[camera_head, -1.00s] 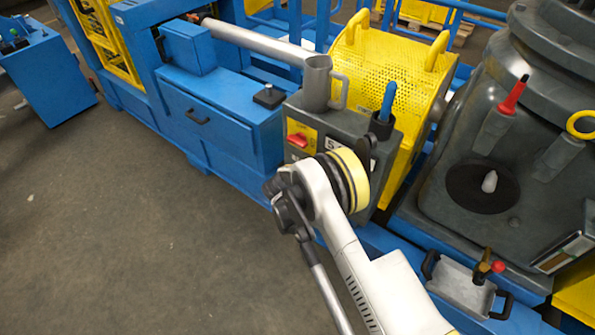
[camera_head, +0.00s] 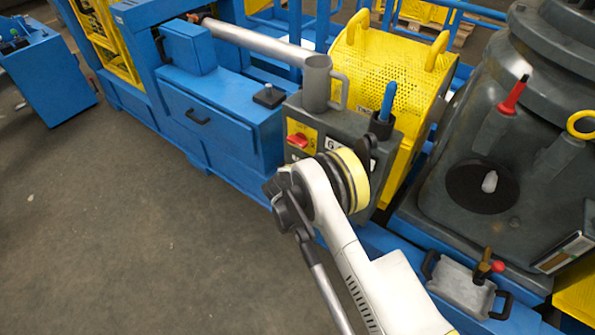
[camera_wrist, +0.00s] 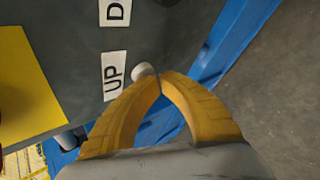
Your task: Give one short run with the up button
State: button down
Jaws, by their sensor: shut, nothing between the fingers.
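In the wrist view, a label reading UP (camera_wrist: 114,75) is on the dark grey control box (camera_wrist: 75,30). A pale round button (camera_wrist: 143,70) sits beside this label. My gripper (camera_wrist: 160,84) has its yellow fingers shut with the tips together and nothing between them. The tips are right by the button and overlap its lower right edge in the picture. I cannot tell whether they touch it or whether it is pressed in. In the head view, the control box (camera_head: 345,125) is partly hidden behind my arm, and the button and fingertips are hidden.
Another label (camera_wrist: 115,12), starting with D, sits above UP. A yellow plate with a red switch (camera_head: 298,140) is on the box's left. A grey mug-like cup (camera_head: 317,85) and a holder with a blue handle (camera_head: 388,100) are on top. Open floor (camera_head: 130,220) lies left.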

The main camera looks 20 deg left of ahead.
jog(key=shift+s, duration=0.1)
dwell(0.3)
jog(key=shift+s+a, duration=0.35)
jog(key=shift+s, duration=0.4)
jog(key=s, duration=0.1)
jog(key=s+a, duration=0.1)
jog(key=s, duration=0.1)
jog(key=s+a, duration=0.1)
jog(key=shift+s, duration=0.3)
dwell(0.3)
